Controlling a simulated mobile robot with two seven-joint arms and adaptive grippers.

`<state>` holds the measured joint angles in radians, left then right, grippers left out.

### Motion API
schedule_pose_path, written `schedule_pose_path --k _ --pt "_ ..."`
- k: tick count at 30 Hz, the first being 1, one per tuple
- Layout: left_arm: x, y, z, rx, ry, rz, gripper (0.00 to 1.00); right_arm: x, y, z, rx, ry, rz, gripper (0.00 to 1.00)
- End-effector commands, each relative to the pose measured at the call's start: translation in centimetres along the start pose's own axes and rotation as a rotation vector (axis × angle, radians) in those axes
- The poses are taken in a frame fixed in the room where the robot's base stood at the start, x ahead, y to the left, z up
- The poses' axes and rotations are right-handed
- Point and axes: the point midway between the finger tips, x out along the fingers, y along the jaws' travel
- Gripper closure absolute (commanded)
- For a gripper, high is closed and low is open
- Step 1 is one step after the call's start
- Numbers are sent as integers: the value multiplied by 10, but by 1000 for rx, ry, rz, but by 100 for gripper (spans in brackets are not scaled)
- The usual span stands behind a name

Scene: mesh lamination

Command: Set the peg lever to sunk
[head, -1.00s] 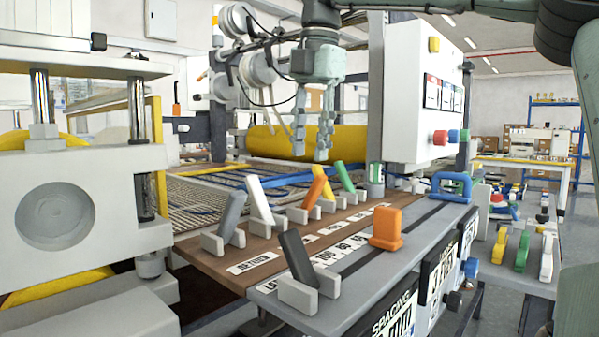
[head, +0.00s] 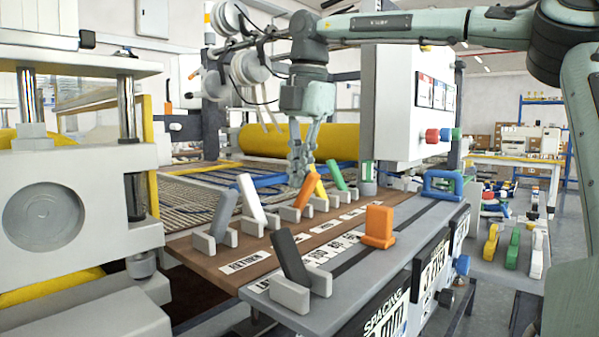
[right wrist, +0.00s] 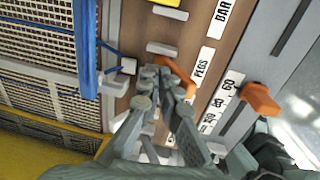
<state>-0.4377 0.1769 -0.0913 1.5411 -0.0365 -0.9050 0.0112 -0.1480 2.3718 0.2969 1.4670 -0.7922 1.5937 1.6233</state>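The orange lever (head: 304,192) beside the PEGS label (right wrist: 202,68) stands tilted between pale blocks on the brown board. It also shows in the right wrist view (right wrist: 178,76). My right gripper (head: 301,180) is pointed down at this lever, its fingertips at the lever's upper part. In the right wrist view the fingertips (right wrist: 157,75) are close together and overlap the lever's end. The fingers look shut, with nothing clearly between them; whether they touch the lever I cannot tell. My left gripper is not in view.
Grey (head: 221,213), white (head: 251,200), yellow (head: 319,187) and green (head: 337,175) levers stand in the same row, close beside. In front are a dark lever (head: 289,256), an orange slider (head: 379,227) and a blue handle (head: 442,184). A white control box (head: 390,100) stands behind right.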

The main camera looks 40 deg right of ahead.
Motion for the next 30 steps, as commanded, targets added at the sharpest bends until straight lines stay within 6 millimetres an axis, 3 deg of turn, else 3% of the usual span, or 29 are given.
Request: schedule_pose_path --k 12,20,30 --pt "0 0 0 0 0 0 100 -1 0 0 0 0 1 99" --pt "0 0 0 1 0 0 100 0 0 0 0 0 0 67" --pt "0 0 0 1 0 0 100 -1 0 0 0 0 0 67"
